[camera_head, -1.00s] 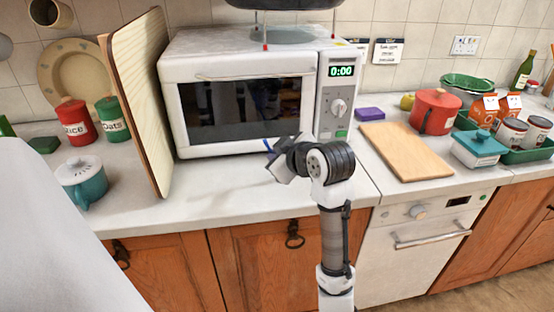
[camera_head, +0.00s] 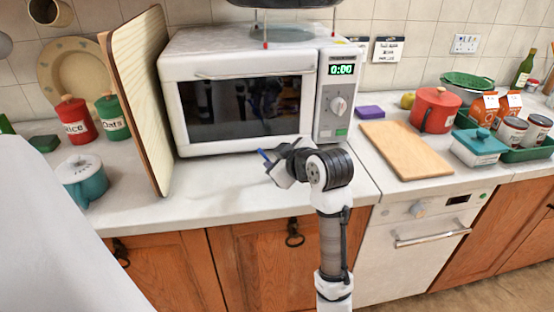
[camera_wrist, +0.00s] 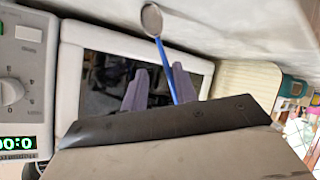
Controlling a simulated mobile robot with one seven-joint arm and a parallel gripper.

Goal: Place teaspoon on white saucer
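The teaspoon has a blue handle (camera_head: 264,155) and a metal bowl (camera_wrist: 152,19). In the wrist view its handle runs beside the right finger and its lower end is hidden behind the dark gripper body. My gripper (camera_head: 275,168) is in front of the microwave, above the counter. The wrist view shows my gripper's two grey fingers (camera_wrist: 158,86) with a visible gap. The teaspoon moves along with the gripper and seems held, though the contact is hidden. I cannot make out a white saucer in either view.
The white microwave (camera_head: 185,100) stands behind my gripper. A flat cutting board (camera_head: 405,150) lies to the right. The counter (camera_head: 230,190) in front of the microwave is clear.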

